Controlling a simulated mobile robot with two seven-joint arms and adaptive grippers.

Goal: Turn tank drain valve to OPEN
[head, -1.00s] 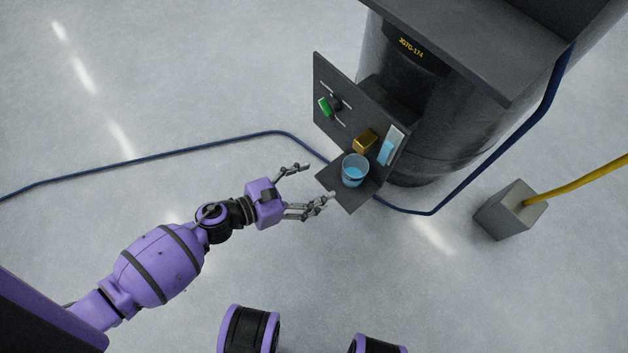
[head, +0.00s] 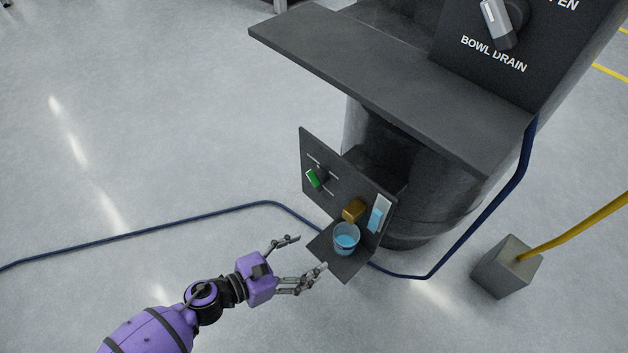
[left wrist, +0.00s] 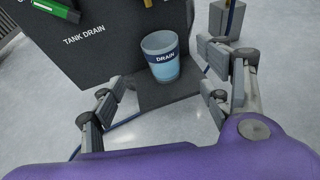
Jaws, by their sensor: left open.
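The tank drain valve is a green handle (head: 313,178) on a dark upright panel (head: 340,175) low on the machine. In the left wrist view part of the green handle (left wrist: 57,9) shows at the top left, above the words TANK DRAIN. My left gripper (head: 307,252) is open and empty, below the handle and in front of the small shelf. In the left wrist view its fingers (left wrist: 165,105) spread on either side of a cup labelled DRAIN (left wrist: 161,58), apart from it. My right gripper is not in view.
The cup with blue liquid (head: 346,238) stands on the shelf (head: 344,267) below a brass block (head: 354,209). A large dark ledge (head: 390,80) overhangs the panel. A blue hose (head: 150,232) crosses the floor. A grey block (head: 505,268) with a yellow pole stands right.

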